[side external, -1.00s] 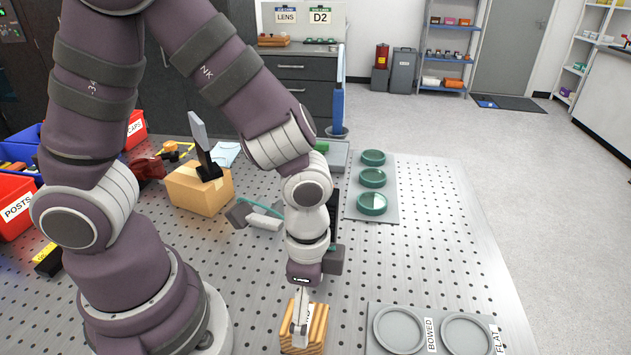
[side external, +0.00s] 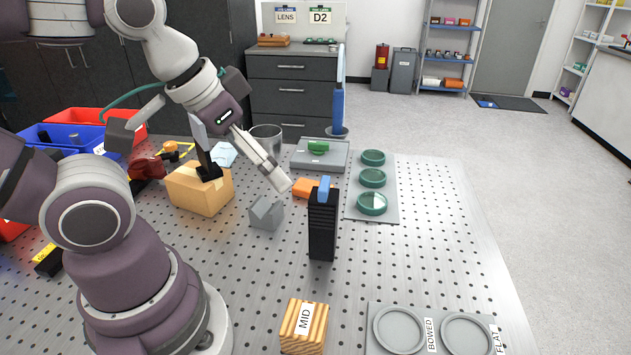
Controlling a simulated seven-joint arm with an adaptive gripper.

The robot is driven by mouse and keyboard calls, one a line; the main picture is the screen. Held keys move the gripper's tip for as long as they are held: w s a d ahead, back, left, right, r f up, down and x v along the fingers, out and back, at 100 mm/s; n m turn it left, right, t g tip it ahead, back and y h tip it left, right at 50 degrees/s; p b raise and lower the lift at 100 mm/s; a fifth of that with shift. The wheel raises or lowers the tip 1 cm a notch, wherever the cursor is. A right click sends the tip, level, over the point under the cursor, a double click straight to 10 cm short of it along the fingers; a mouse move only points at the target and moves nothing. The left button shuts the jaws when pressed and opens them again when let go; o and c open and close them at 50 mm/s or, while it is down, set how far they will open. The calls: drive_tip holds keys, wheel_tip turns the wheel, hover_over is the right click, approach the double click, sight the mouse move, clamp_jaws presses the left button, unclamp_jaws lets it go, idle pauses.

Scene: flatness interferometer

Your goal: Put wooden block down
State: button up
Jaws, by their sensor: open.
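The wooden block (side external: 303,327), with striped grain and a white MID label, rests on the perforated metal table (side external: 400,260) at the front, left of the grey tray. My gripper (side external: 284,187) is up and well behind the block, tilted down to the right, above the table near the orange block. It is open and I see nothing held in it. The block stands free, with nothing touching it from above.
A black upright stand (side external: 322,228) with a blue top is between my gripper and the block. A grey notched block (side external: 265,213), an orange block (side external: 305,188) and a cardboard box (side external: 199,190) are nearby. The BOWED/FLAT tray (side external: 381,346) lies right of the block.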

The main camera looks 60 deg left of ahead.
drive_tip(key=m+g, duration=0.5)
drive_tip(key=m, duration=0.4)
hover_over(311, 320)
wheel_tip(311, 320, down, 8)
drive_tip(key=shift+g, duration=0.3)
wheel_tip(311, 320, down, 11)
drive_tip(key=shift+r, duration=0.15)
drive_tip(key=c, duration=1.3)
